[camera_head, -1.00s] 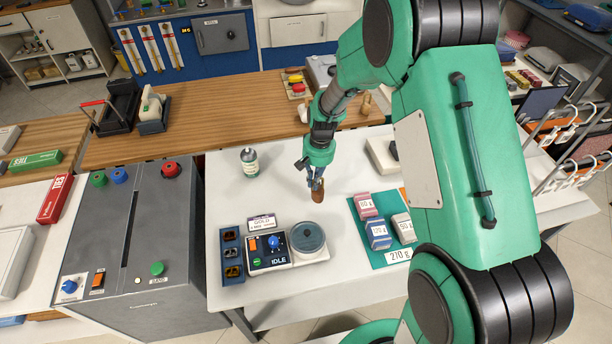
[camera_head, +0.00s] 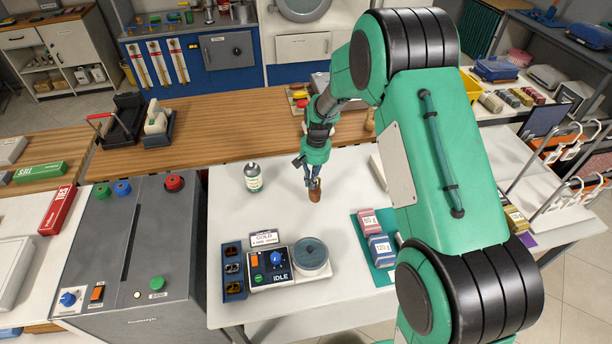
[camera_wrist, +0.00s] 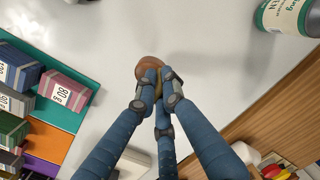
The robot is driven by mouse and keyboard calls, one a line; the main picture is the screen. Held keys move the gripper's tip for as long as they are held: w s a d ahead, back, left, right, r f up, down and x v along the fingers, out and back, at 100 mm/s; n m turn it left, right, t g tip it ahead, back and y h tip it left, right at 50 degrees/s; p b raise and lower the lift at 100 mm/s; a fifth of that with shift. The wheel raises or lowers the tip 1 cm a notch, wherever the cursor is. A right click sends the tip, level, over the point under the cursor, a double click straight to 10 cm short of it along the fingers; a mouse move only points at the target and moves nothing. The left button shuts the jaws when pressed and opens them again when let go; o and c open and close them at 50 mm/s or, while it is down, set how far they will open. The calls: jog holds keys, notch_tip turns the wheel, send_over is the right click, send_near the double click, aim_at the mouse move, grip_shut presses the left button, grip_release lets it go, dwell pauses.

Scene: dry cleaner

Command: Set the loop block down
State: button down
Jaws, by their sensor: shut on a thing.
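The brown, rounded loop block (camera_head: 315,194) is held at the tips of my blue-fingered gripper (camera_head: 313,180), over the white table. In the wrist view the fingers (camera_wrist: 152,85) close around the block (camera_wrist: 150,64), and its brown top shows past them. The fingers hide most of it. The block is at or just above the table; I cannot tell whether its lower end touches.
The white table (camera_head: 230,210) is clear around the block. A bottle (camera_head: 253,177) stands to its left, a round-topped scale (camera_head: 311,257) in front. Labelled boxes (camera_head: 380,250) sit on a teal mat (camera_head: 360,227) at right. A wooden counter (camera_head: 215,140) lies behind.

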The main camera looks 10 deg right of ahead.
jog(key=w, duration=0.7)
jog(key=shift+w+a+f+b, duration=0.2)
jog(key=shift+w+f+b, duration=0.15)
jog(key=shift+w, duration=0.05)
jog(key=shift+f+b, duration=0.3)
jog(key=shift+f, duration=1.45)
jog(key=shift+f, duration=0.2)
jog(key=c, duration=1.9)
grip_release()
jog(key=shift+o, duration=0.2)
jog(key=shift+r, duration=0.15)
